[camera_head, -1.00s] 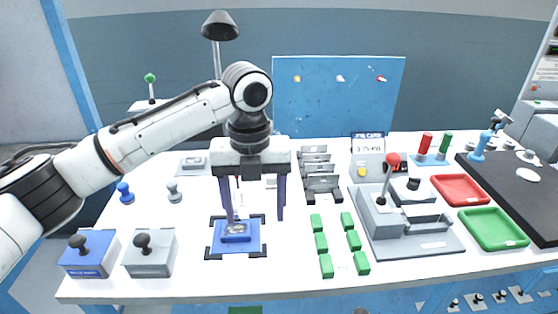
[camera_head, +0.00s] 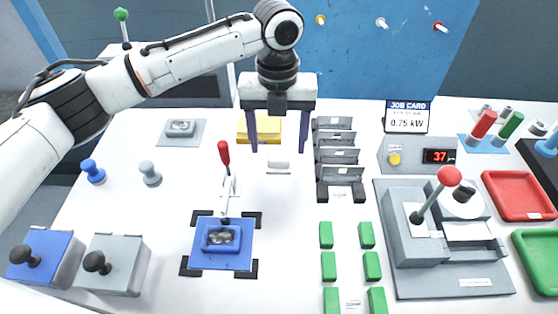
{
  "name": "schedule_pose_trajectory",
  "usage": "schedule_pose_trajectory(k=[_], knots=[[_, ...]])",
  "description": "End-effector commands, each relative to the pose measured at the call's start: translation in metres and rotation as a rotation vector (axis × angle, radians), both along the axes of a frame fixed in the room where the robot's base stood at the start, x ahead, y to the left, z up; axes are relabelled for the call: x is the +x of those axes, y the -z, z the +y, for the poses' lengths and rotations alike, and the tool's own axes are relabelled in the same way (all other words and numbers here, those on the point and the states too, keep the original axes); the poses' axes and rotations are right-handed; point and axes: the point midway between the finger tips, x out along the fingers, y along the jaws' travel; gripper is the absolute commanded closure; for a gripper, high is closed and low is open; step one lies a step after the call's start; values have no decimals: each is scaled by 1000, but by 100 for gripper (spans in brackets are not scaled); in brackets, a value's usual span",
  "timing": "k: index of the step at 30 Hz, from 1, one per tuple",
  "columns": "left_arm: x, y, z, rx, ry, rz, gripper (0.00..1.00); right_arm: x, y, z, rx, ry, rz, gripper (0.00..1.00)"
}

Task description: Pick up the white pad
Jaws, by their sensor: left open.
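My left gripper (camera_head: 278,150) hangs with its fingers pointing down and wide apart, nothing visible between them. A small white block (camera_head: 278,164), which looks like the white pad, lies on the white table just below the fingertips in the picture. I cannot tell the exact height of the fingertips above it. A yellow block or tray (camera_head: 262,130) shows behind the fingers, partly hidden by them. My right gripper is not in view.
A red-handled toggle clamp (camera_head: 225,170) stands left of the gripper at a blue fixture (camera_head: 221,250). Grey slotted racks (camera_head: 338,155) stand close on the right. Several green blocks (camera_head: 327,235) lie in front. A lever press (camera_head: 418,235) stands further right.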

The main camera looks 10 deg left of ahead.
Motion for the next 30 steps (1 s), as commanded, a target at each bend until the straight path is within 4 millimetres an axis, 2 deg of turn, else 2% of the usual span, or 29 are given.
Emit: schedule_pose_trajectory(k=[9, 18, 20, 26, 27, 30], knots=[[-4, 44, -1, 2, -1, 2, 34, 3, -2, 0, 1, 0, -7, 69], [-4, 50, -2, 0, 1, 0, 34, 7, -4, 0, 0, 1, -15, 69], [-4, 50, -2, 0, 1, 0, 41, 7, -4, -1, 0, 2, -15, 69], [-4, 50, -2, 0, 1, 0, 75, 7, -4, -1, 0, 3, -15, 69], [-4, 50, -2, 0, 1, 0, 78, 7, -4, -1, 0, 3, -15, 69], [-4, 50, -2, 0, 1, 0, 79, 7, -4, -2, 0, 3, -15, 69]])
